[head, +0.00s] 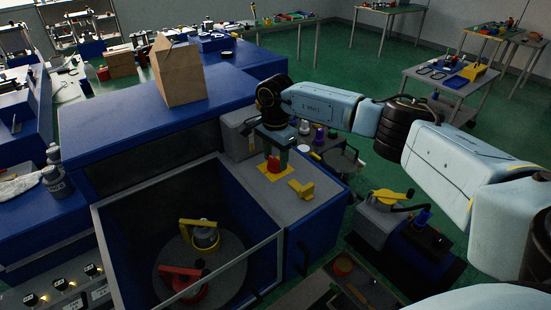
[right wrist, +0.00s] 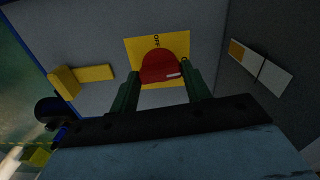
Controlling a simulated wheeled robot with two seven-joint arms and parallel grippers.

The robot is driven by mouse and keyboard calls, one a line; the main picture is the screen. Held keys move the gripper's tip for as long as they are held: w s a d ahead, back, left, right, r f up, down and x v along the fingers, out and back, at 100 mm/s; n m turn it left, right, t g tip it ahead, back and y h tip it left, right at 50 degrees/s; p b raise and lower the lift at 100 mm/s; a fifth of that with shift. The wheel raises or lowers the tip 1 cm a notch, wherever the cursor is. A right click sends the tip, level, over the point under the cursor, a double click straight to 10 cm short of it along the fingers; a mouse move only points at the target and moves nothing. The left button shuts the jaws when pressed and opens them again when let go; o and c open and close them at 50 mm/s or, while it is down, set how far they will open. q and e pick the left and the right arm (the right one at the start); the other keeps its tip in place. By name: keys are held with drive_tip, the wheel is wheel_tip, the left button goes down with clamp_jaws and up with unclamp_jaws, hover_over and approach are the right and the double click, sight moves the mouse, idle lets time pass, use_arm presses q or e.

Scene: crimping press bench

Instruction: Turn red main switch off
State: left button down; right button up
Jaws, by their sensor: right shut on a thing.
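The red main switch (head: 273,166) is a round red knob on a yellow plate (head: 272,177), on the grey panel on top of the blue machine. In the right wrist view the red knob (right wrist: 163,62) carries a white mark at its lower right. The yellow plate (right wrist: 134,46) reads OFF near its top edge. My right gripper (head: 276,158) reaches down from above, and its green fingers (right wrist: 162,76) are shut on the knob, one on each side. The lower part of the knob is partly hidden by the gripper. My left gripper is not in view.
A yellow handle (head: 302,189) sits on the panel beside the switch. A grey box (head: 238,133) stands behind it. The open machine bay (head: 225,225) holds a red and a yellow part. A paper bag (head: 177,72) stands on the blue cover.

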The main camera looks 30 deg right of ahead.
drive_tip(key=n+b, duration=0.3)
drive_tip(key=n, duration=0.1)
drive_tip(key=shift+f+b, duration=0.15)
drive_tip(key=shift+b, duration=0.15)
drive_tip(key=n+b, duration=0.1)
drive_tip(key=n, duration=0.2)
drive_tip(key=shift+b, duration=0.3)
drive_tip(key=n+b, duration=0.1)
drive_tip(key=n, duration=0.1)
drive_tip(key=shift+n, duration=0.3)
drive_tip(key=n+b, duration=0.1)
drive_tip(key=n, duration=0.2)
drive_tip(key=shift+n, duration=0.3)
drive_tip(key=shift+n+b, duration=0.4)
drive_tip(key=shift+n, duration=1.2)
drive_tip(key=shift+r, duration=0.2)
drive_tip(key=shift+n, duration=0.3)
drive_tip(key=o, duration=1)
